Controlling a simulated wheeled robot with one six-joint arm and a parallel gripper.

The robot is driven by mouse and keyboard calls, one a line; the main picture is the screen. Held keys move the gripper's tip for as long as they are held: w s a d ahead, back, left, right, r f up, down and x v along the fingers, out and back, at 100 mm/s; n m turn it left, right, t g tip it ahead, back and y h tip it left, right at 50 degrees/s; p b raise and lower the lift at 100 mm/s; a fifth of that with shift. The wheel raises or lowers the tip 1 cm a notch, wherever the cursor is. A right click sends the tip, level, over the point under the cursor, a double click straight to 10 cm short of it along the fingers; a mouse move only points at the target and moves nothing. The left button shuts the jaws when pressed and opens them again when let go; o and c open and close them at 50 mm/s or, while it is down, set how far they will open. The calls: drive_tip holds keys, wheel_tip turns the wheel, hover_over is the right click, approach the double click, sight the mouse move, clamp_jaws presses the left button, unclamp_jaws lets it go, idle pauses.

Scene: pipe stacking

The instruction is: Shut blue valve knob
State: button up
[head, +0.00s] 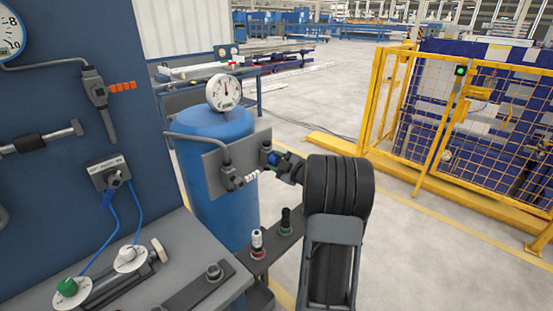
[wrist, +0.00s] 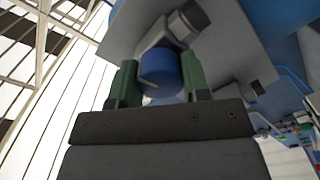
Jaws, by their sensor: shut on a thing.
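The blue valve knob (wrist: 161,78) sits between the two green finger pads of my gripper (wrist: 159,68) in the wrist view. My gripper is shut on the knob, with a pad on each side. In the head view the knob (head: 273,158) is a small blue patch at the right end of the grey plate, mostly hidden by my gripper (head: 278,161). The grey plate (head: 212,174) is fixed in front of the blue tank (head: 207,130). How far the knob is turned cannot be told.
A round gauge (head: 224,92) stands above the tank. A small shelf (head: 274,252) below holds a red-based and a green-based fitting. A workbench (head: 200,260) with green and white knobs is at the left. Yellow fencing (head: 400,110) stands at the right, with open floor before it.

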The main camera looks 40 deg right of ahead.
sight(269, 148)
drive_tip(key=shift+f+m+p, duration=0.1)
drive_tip(key=shift+m+p, duration=0.2)
drive_tip(key=shift+m, duration=0.4)
drive_tip(key=o, duration=0.9)
drive_tip(key=shift+o, duration=0.2)
drive_tip(key=shift+r, duration=0.2)
drive_tip(key=shift+r, duration=0.4)
wheel_tip(269, 148, up, 3)
drive_tip(key=shift+s+f, duration=0.1)
drive_tip(key=shift+f, duration=0.05)
drive_tip(key=s+a+r, duration=0.6)
drive_tip(key=s+r, duration=0.3)
drive_tip(key=s, duration=0.3)
drive_tip(key=shift+s+a, duration=0.15)
drive_tip(key=shift+s, duration=0.05)
drive_tip(key=shift+r, duration=0.1)
